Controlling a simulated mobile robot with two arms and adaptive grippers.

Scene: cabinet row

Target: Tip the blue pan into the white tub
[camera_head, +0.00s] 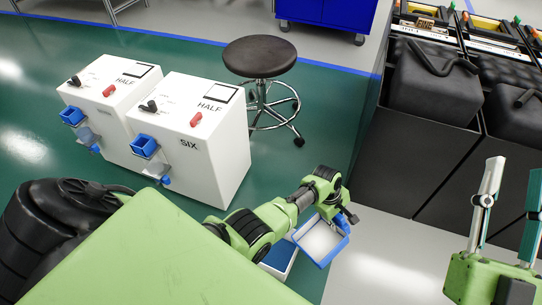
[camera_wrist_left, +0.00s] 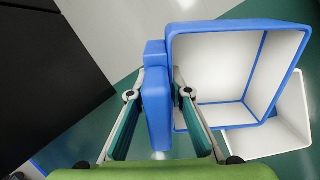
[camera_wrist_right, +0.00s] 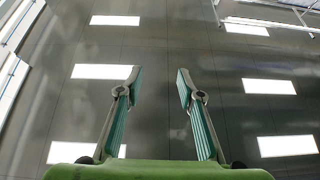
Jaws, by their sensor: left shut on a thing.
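The blue pan (camera_head: 319,241) has a blue rim and a pale inside. My left gripper (camera_head: 338,216) is shut on its blue handle, which stands between the fingers in the left wrist view (camera_wrist_left: 156,100). The pan's open side faces the head camera; how far it is tilted I cannot tell. I see no loose contents in it. The white tub (camera_head: 289,268) is lower and to the left of the pan, partly hidden by my arm and the pan, with blue showing inside. It also shows behind the pan in the left wrist view (camera_wrist_left: 294,108). My right gripper (camera_wrist_right: 157,75) is open and empty, raised away from both.
Two white dispenser boxes (camera_head: 212,168) with blue cups stand at left, and a black stool (camera_head: 259,57) behind. Black bins (camera_head: 432,85) in a dark cabinet row line the right. Grey floor (camera_head: 385,250) right of the pan is clear.

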